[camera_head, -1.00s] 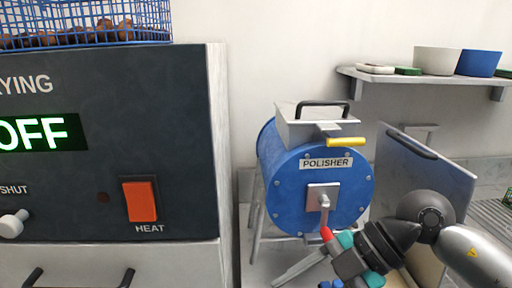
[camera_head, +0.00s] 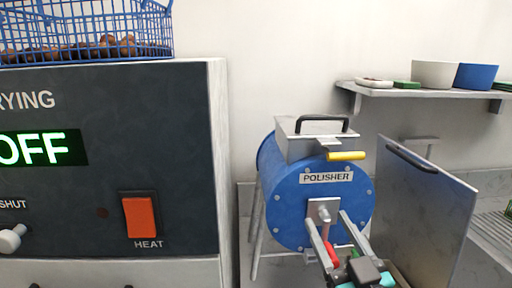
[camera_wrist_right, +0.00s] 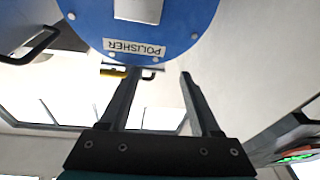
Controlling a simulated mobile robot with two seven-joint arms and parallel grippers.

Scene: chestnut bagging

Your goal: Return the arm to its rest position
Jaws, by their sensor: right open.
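My right gripper (camera_head: 328,218) rises from the bottom edge of the head view, in front of the blue polisher (camera_head: 290,200). Its two grey fingers are apart with nothing held between them. The polisher's crank (camera_head: 323,212) with its red handle (camera_head: 331,252) shows between the fingers; how far apart in depth they are is hard to tell. In the right wrist view the open gripper (camera_wrist_right: 157,74) points toward the polisher's labelled front (camera_wrist_right: 180,25), which appears upside down. My left gripper is not in view.
The drying machine (camera_head: 120,100) stands at left, its display reading OFF, with a blue wire basket of chestnuts (camera_head: 100,45) on top. A grey panel (camera_head: 425,210) stands upright right of the polisher.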

